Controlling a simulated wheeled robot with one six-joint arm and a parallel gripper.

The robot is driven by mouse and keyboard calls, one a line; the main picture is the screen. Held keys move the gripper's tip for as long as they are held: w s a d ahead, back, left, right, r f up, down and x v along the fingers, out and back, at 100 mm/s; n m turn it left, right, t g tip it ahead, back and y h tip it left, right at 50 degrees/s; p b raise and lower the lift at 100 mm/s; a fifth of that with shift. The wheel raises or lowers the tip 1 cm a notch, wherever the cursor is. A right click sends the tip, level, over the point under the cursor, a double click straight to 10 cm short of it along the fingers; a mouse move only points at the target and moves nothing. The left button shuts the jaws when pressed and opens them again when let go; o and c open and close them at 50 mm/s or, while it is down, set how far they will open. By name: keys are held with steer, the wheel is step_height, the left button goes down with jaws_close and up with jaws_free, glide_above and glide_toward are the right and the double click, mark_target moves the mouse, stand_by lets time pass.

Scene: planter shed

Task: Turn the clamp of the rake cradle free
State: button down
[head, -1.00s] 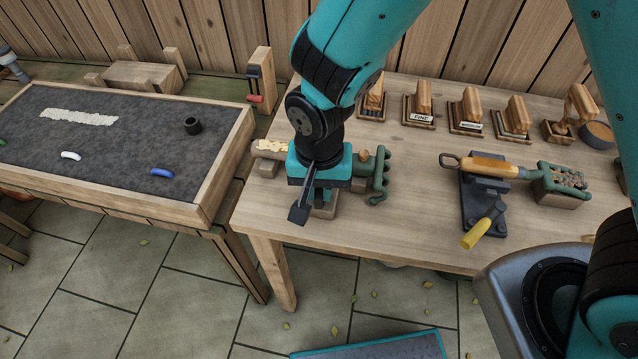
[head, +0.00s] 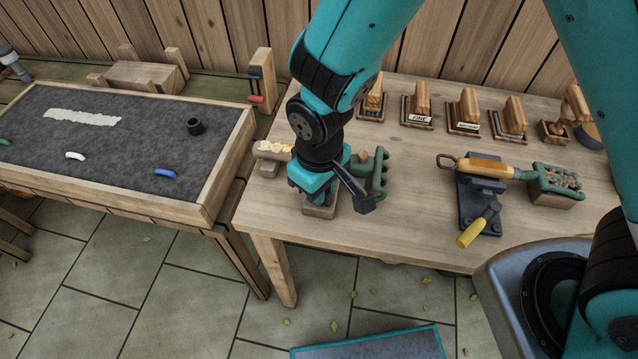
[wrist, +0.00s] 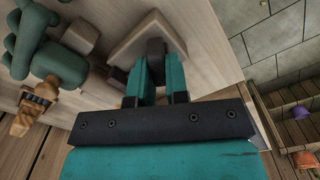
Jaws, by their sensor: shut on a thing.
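The green rake (head: 380,172) lies in its cradle near the front left of the workbench. In the wrist view the rake (wrist: 42,62) is at the left, beside a small wooden block (wrist: 82,36). My gripper (head: 318,194) is over the front of the cradle, pointing down. In the wrist view its teal fingers (wrist: 160,78) are shut on a dark rounded piece, the clamp (wrist: 155,48), in front of a pale wooden block (wrist: 128,45). In the head view my wrist hides the clamp and the middle of the rake.
A dark stand (head: 472,208) with a yellow lever (head: 478,228) holds a wooden-handled tool (head: 490,165) to the right. Several wooden stamps stand along the back, one being labelled FINE (head: 417,108). A dark-topped table (head: 120,145) is at the left. Bench between is clear.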

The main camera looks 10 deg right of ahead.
steer(key=n, duration=0.5)
steer(key=shift+n+p, duration=0.3)
steer(key=shift+n, duration=0.1)
stand_by(0.4)
steer(key=c, duration=1.1)
jaws_free()
steer(key=shift+r, duration=0.1)
step_height(320, 180, up, 17)
steer(key=shift+r, duration=0.15)
steer(key=shift+d, duration=0.1)
